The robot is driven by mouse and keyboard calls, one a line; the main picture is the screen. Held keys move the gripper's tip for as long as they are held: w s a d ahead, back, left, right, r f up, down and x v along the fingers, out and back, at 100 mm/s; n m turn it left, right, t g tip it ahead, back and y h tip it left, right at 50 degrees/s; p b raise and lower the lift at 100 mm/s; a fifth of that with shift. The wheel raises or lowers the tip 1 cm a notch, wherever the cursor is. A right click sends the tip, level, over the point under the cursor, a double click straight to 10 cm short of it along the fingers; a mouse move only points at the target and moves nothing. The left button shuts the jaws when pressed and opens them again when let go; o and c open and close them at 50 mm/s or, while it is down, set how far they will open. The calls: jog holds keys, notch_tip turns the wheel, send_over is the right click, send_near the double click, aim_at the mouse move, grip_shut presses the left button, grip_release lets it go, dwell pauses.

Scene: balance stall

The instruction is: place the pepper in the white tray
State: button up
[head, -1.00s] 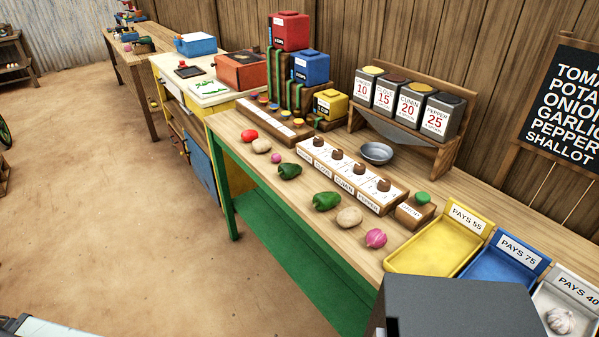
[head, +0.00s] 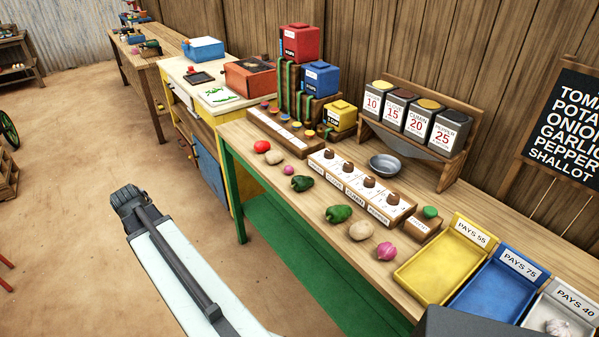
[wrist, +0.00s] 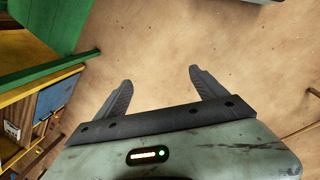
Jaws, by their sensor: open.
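Two green peppers lie on the wooden table in the head view: one nearer pepper (head: 338,214) and one farther pepper (head: 302,183). The white tray (head: 571,318) is at the lower right, marked PAYS 40, with a garlic bulb (head: 558,327) in it; part of it is cut off by the frame edge. In the wrist view my gripper (wrist: 160,85) is open and empty, its fingers apart over the bare dirt floor. No pepper shows in the wrist view.
A tomato (head: 262,146), potatoes (head: 361,231) and pink shallots (head: 386,251) share the table's front edge with the peppers. The yellow tray (head: 432,275) and blue tray (head: 497,296) stand left of the white one. A wooden dial block (head: 376,206) sits behind the peppers.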

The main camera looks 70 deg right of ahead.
jog(key=s+d+r+n+h+p, duration=0.15)
jog(key=s+d+r, duration=0.3)
jog(key=d, duration=0.55)
jog(key=s+d+r+n+y+p, duration=0.1)
jog(key=s+d+r+n+p, duration=0.3)
jog(key=d, duration=0.6)
notch_tip(320, 180, up, 4)
jog(key=n+g+h+p, duration=0.2)
jog(key=g+p, duration=0.1)
jog(key=p, duration=0.1)
send_over(299, 178)
jog(key=w+a, duration=0.2)
jog(key=b+x, duration=0.2)
jog(key=b, duration=0.1)
jog(key=shift+d+f+y, duration=0.15)
jog(key=shift+f+y, duration=0.1)
jog(key=shift+f, duration=0.1)
jog(key=b+x, duration=0.4)
jog(key=x, duration=0.1)
jog(key=shift+s+b, duration=0.3)
jog(key=shift+b, duration=0.1)
jog(key=shift+r, duration=0.15)
jog(key=shift+c, duration=0.5)
jog(key=c, duration=1.4)
jog(key=shift+c, duration=0.2)
jog(key=shift+r, duration=0.15)
